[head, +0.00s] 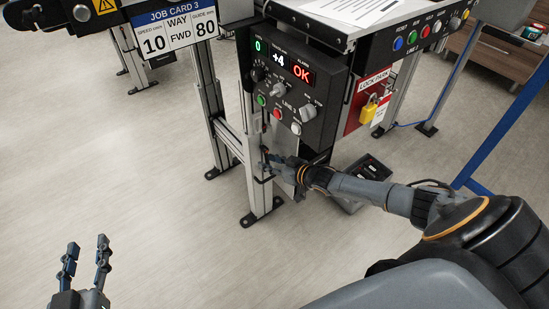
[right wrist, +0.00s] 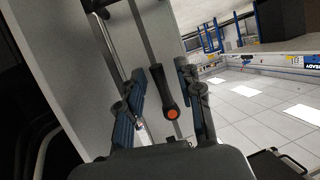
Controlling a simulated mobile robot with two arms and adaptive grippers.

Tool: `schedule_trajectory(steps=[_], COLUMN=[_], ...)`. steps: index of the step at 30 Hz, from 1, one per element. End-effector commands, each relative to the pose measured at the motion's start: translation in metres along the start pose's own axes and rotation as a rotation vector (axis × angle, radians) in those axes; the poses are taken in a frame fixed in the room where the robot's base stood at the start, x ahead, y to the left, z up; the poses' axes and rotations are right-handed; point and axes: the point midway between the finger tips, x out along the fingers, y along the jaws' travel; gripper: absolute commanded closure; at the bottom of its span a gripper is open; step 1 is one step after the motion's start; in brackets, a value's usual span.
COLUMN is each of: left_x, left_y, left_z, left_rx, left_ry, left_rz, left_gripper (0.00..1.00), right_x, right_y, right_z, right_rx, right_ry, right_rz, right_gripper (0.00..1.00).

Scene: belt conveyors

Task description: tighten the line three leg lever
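The leg lever (right wrist: 158,78) has a black grip with an orange end cap. In the right wrist view it lies between the two fingers of my right gripper (right wrist: 160,70), with gaps showing on both sides. In the head view my right gripper (head: 268,161) is at the conveyor leg (head: 256,190) below the LINE 3 control box (head: 310,110), and the lever is hard to make out there. My left gripper (head: 87,246) is open and empty above the floor at the lower left.
A job card 3 sign (head: 178,28) hangs at the upper left. A red lock park board (head: 366,98) with a yellow padlock (head: 369,111) is right of the box. A dark device (head: 367,170) stands on the floor behind my right arm. The left floor is clear.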

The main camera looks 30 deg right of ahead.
Motion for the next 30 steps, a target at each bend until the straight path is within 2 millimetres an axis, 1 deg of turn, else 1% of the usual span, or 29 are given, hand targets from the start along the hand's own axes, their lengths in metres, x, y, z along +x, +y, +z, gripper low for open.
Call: schedule_trajectory(steps=[5,15,21,25,30], left_x=[0.0,0.0,0.0,0.0,0.0], left_y=[0.0,0.0,0.0,0.0,0.0], left_z=[0.0,0.0,0.0,0.0,0.0], left_rx=[0.0,0.0,0.0,0.0,0.0], left_ry=[0.0,0.0,0.0,0.0,0.0], left_rz=[0.0,0.0,0.0,0.0,0.0], left_gripper=[0.6,0.6,0.6,0.6,0.6], right_x=[-0.016,-0.076,-0.103,-0.114,-0.119], right_y=[0.001,0.0,-0.001,0.0,0.0], right_z=[0.003,0.003,0.002,0.001,0.0], right_rx=[0.002,0.001,0.001,0.0,-0.001], right_ry=[-0.004,-0.005,-0.004,-0.001,-0.001], right_rz=[0.001,-0.001,-0.001,-0.001,-0.001], right_gripper=[0.64,0.64,0.64,0.64,0.64])
